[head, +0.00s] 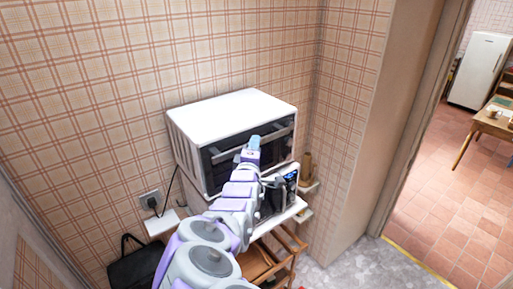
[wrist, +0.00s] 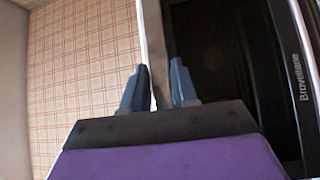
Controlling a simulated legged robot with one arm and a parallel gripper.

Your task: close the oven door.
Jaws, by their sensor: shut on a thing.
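The oven (head: 232,112) is a white box with a dark glass door (head: 222,180) on its front. The door looks upright against the oven body; I cannot tell whether a small gap is left. A grey handle bar (head: 278,134) runs along the upper part of the door. My gripper (head: 254,142) is at this handle. In the wrist view, my gripper's blue fingers (wrist: 158,88) are on either side of the grey handle bar (wrist: 167,45), shut on it. The dark door glass (wrist: 225,70) lies to its right. My arm hides part of the door in the head view.
A small appliance with a blue display (head: 291,177) stands under the oven, on a white-topped wooden cart (head: 285,217). A black bag (head: 135,266) and a wall socket (head: 151,198) are at left. A doorway at right leads to a tiled room with a fridge (head: 480,70).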

